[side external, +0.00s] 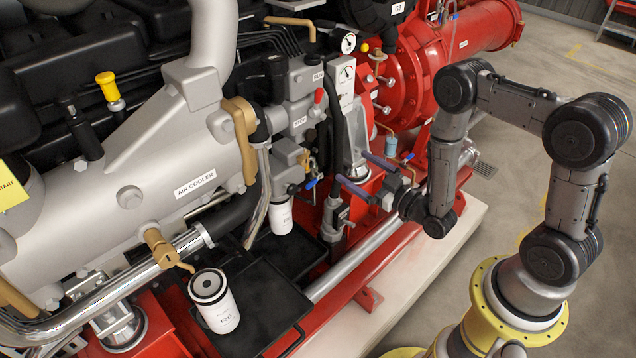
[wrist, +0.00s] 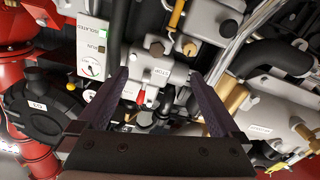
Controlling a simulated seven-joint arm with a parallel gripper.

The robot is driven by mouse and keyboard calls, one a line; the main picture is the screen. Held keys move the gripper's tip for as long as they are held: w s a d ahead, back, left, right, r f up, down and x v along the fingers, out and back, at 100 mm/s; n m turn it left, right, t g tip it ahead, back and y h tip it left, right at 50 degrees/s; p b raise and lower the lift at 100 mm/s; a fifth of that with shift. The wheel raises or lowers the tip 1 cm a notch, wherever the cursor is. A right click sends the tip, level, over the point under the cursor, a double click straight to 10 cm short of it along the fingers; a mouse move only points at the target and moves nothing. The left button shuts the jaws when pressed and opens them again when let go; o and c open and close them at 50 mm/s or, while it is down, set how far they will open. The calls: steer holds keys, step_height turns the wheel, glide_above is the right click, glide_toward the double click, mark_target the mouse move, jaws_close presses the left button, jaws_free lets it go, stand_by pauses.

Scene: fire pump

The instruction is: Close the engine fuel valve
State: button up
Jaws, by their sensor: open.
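In the side external view, my gripper (side external: 352,168) is open and empty, with its two dark fingers pointing left toward the engine's valve and filter block. A small red handle (side external: 318,95) sits on the grey labelled block (side external: 300,120). A small blue lever (side external: 311,184) sits lower, above the white filter. I cannot tell which handle is the fuel valve, as the labels are too small to read. In the wrist view, the open fingers of my gripper (wrist: 157,82) frame the red handle (wrist: 140,97) and the grey block (wrist: 156,70), with a visible gap between fingers and block.
A gauge panel (side external: 343,78) and red pump housing (side external: 400,75) stand behind. A silver air cooler (side external: 150,165) fills the left. The floor (side external: 570,60) at the right is open.

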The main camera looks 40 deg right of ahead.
glide_toward(315, 181)
steer(key=w, duration=0.9)
steer(key=shift+c, duration=0.3)
steer(key=shift+s, duration=0.1)
steer(key=c, duration=1.1)
steer(key=shift+d+r+m, duration=0.1)
steer(key=shift+r+m, duration=0.1)
steer(key=shift+m, duration=0.5)
steer(key=shift+r+m, duration=0.15)
steer(key=shift+m, duration=0.55)
steer(key=o, duration=1.2)
steer(key=shift+c, duration=0.2)
